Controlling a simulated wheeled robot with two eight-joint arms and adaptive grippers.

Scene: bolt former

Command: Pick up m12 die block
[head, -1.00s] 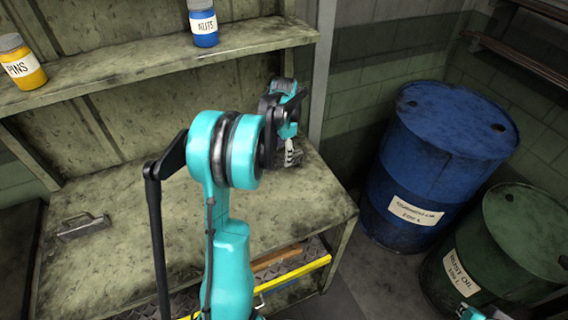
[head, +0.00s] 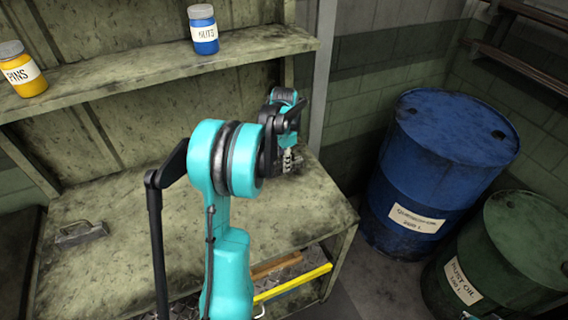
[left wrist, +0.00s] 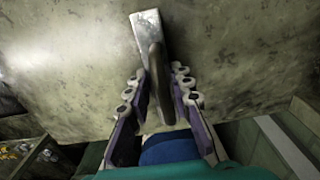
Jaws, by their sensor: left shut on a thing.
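A grey metal block with a curved dark handle, which looks like the die block (left wrist: 146,24), lies between the fingers of my left gripper (left wrist: 157,90) in the left wrist view. The fingers are closed on either side of the handle, and the block's flat end sticks out beyond them. No size mark is legible. In the head view my left gripper (head: 289,160) points down over the right end of the workbench. The arm partly hides it, and I cannot tell whether the block touches the bench. My right gripper does not show.
A similar handled block (head: 80,234) lies on the left of the workbench (head: 130,210). A shelf above holds a yellow jar (head: 22,72) and a blue jar (head: 203,32). A blue barrel (head: 440,150) and a green barrel (head: 500,250) stand to the right.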

